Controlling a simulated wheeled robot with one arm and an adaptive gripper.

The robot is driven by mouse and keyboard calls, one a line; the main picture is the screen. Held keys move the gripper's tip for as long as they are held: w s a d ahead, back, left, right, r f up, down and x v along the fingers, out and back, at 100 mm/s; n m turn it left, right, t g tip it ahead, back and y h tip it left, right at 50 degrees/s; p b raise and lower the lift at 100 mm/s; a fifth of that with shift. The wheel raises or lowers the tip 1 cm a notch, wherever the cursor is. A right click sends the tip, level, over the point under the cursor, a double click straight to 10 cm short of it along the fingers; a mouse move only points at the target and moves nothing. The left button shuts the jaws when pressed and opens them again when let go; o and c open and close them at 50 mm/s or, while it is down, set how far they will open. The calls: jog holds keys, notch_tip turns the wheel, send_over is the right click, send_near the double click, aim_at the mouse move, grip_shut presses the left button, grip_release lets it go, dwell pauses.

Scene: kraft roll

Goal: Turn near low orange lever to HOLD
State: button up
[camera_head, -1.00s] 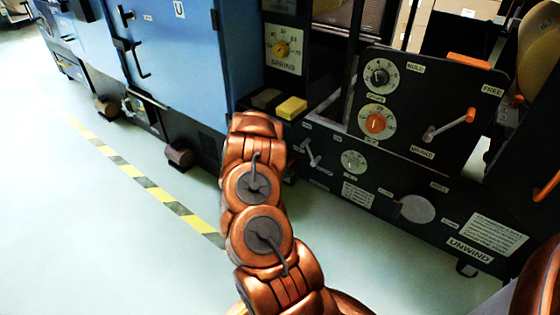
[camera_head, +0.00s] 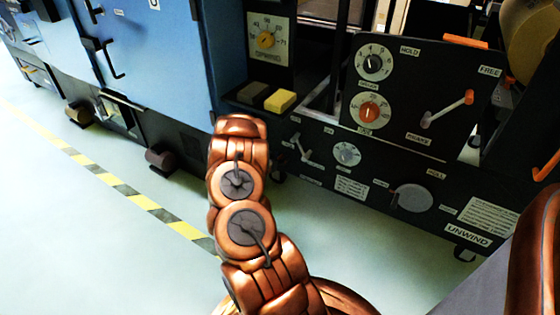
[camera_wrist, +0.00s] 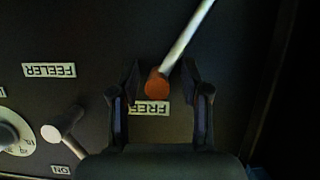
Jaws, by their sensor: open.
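In the wrist view, a lever with an orange tip (camera_wrist: 157,86) and a pale grey shaft slants up to the right on a dark panel. A FREE label (camera_wrist: 148,108) lies just beyond the tip. My gripper (camera_wrist: 160,82) is open, with one dark finger on each side of the orange tip; I cannot tell whether either touches it. In the head view, a grey lever with an orange tip (camera_head: 468,97) points toward a FREE label (camera_head: 489,71), with a HOLD label (camera_head: 410,50) at upper left. I cannot tell whether it is the same lever. My gripper is not seen there.
In the wrist view, a white-tipped lever (camera_wrist: 52,133), a dial (camera_wrist: 14,132) and a FEELER label (camera_wrist: 49,70) are to the left. In the head view, an orange dial (camera_head: 369,111) and a yellow block (camera_head: 280,101) are on the machine. Open floor (camera_head: 70,220) lies left.

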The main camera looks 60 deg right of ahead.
jog(key=shift+d+f, duration=0.15)
jog(key=shift+d, duration=0.1)
jog(key=shift+c, duration=0.3)
grip_shut()
